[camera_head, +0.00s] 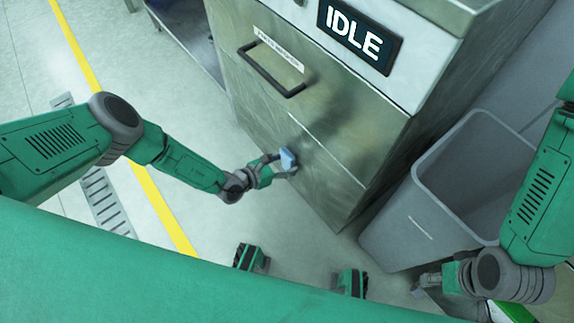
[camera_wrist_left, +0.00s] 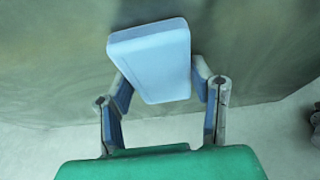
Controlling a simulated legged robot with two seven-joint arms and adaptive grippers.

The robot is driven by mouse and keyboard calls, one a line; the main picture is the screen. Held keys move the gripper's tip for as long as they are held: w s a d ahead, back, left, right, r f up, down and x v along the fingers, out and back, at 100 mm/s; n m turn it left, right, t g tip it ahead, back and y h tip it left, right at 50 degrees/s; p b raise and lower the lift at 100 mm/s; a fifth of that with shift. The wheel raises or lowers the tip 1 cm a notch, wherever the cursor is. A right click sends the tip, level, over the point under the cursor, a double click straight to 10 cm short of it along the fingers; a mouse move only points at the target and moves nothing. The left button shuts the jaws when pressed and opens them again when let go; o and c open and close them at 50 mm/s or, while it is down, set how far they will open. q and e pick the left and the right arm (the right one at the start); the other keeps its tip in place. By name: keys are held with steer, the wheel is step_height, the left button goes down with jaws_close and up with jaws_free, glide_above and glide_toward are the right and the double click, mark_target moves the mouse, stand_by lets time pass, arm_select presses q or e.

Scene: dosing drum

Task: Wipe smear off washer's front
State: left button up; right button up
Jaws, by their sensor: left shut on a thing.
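The washer (camera_head: 335,125) is a brushed metal cabinet with a dark handle and a display reading IDLE. Its front has darker, cloudy patches; I cannot tell smear from shading or reflection. My left gripper (camera_head: 280,163) is shut on a light blue block, probably a sponge (camera_head: 288,157), low at the washer's front. In the left wrist view the sponge (camera_wrist_left: 152,62) sits between both fingers, with the metal front (camera_wrist_left: 55,65) behind it. I cannot tell whether it touches the front. My right gripper (camera_head: 428,282) is at lower right, beside the bin; its fingers are unclear.
A grey bin (camera_head: 405,220) stands right of the washer, close to my right arm. A yellow floor line (camera_head: 160,205) and a drain grate (camera_head: 103,200) lie at left. Floor in front of the washer is clear.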

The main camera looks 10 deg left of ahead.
arm_select(q)
steer(key=shift+w+r, duration=0.1)
steer(key=shift+w, duration=0.05)
steer(key=shift+w+a+b, duration=0.3)
steer(key=shift+w+a, duration=0.3)
steer(key=shift+a, duration=0.2)
steer(key=shift+s, duration=0.1)
steer(key=shift+s+a+p, duration=0.5)
steer(key=shift+s+a, duration=0.15)
steer(key=shift+s, duration=0.15)
steer(key=shift+s+a+p, duration=0.5)
steer(key=shift+s+a, duration=0.1)
steer(key=shift+s, duration=0.2)
steer(key=shift+s+a+p, duration=0.3)
steer(key=shift+s+a, duration=0.35)
steer(key=shift+s, duration=0.15)
steer(key=shift+s+a+p, duration=0.3)
steer(key=shift+s+a, duration=0.3)
steer(key=shift+s, duration=0.2)
